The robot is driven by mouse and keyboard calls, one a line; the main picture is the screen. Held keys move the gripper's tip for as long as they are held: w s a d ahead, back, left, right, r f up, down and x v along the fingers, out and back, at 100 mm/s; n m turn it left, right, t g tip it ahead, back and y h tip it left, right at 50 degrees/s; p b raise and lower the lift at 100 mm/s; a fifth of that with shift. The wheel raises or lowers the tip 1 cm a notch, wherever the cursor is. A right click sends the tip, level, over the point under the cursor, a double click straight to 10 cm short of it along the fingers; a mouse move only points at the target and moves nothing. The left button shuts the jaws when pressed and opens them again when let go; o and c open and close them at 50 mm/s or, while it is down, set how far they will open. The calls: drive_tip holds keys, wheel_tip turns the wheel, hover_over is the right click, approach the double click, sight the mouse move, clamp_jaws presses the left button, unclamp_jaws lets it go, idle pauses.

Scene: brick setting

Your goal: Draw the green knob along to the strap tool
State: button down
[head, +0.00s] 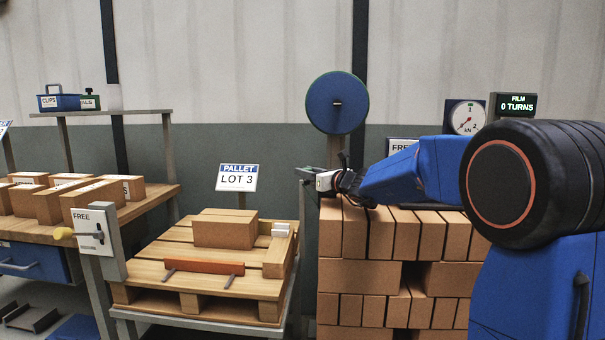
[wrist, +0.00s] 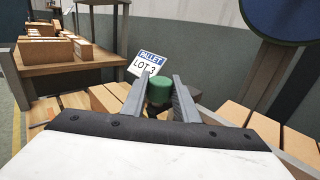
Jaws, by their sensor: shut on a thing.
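The green knob (wrist: 160,90) is a short, round-topped cylinder in the wrist view. My gripper (wrist: 159,98) has one grey finger on each side of it and is shut on it. In the head view my gripper (head: 307,175) is at the upper left edge of the brick stack, and I cannot make out the knob there. A dark strap (head: 367,232) runs down the front of the stack below my wrist. I cannot pick out the strap tool for sure in either view; my arm covers part of the stack's top.
The brick stack (head: 340,275) stands below my arm. A blue disc (head: 337,102) on a post rises behind my gripper. Left of it are a pallet (head: 165,272) with a few bricks, a LOT 3 sign (head: 237,178) and a bench (head: 135,208) with loose bricks. A dial gauge (head: 466,117) stands behind my arm.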

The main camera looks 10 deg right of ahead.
drive_tip(key=d, duration=0.2)
drive_tip(key=s+d, duration=0.1)
drive_tip(key=d, duration=0.1)
drive_tip(key=s+d, duration=0.1)
drive_tip(key=d, duration=0.2)
drive_tip(key=shift+s+d, duration=0.1)
drive_tip(key=shift+s, duration=0.05)
drive_tip(key=c, duration=1.4)
unclamp_jaws()
wheel_tip(320, 180, up, 10)
drive_tip(key=shift+f, duration=0.1)
